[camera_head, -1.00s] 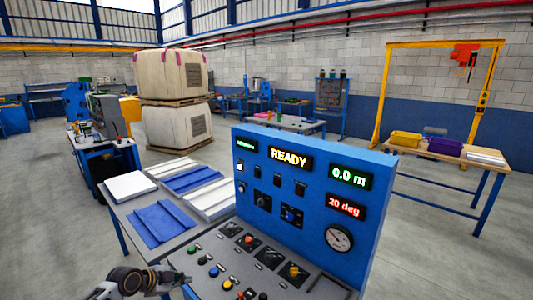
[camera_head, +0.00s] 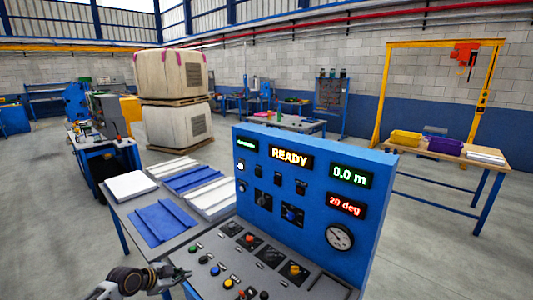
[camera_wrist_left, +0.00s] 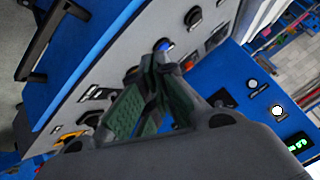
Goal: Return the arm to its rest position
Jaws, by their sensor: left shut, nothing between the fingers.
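My left gripper (camera_head: 180,277) shows at the bottom of the head view, at the left edge of the blue control panel's sloped desk. It is shut and empty. In the left wrist view its fingers (camera_wrist_left: 150,95) are together in front of the desk (camera_wrist_left: 110,60) with its knobs and buttons. The control panel (camera_head: 300,175) stands upright behind the desk and its displays read READY, 0.0 m and 20 deg. My right gripper is in neither view.
A table left of the panel holds blue and white panels (camera_head: 163,224). A workbench (camera_head: 460,157) with yellow and purple bins stands at the right under a yellow gantry (camera_head: 385,90). Large wrapped bales (camera_head: 172,74) are stacked at the back. Open floor lies between them.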

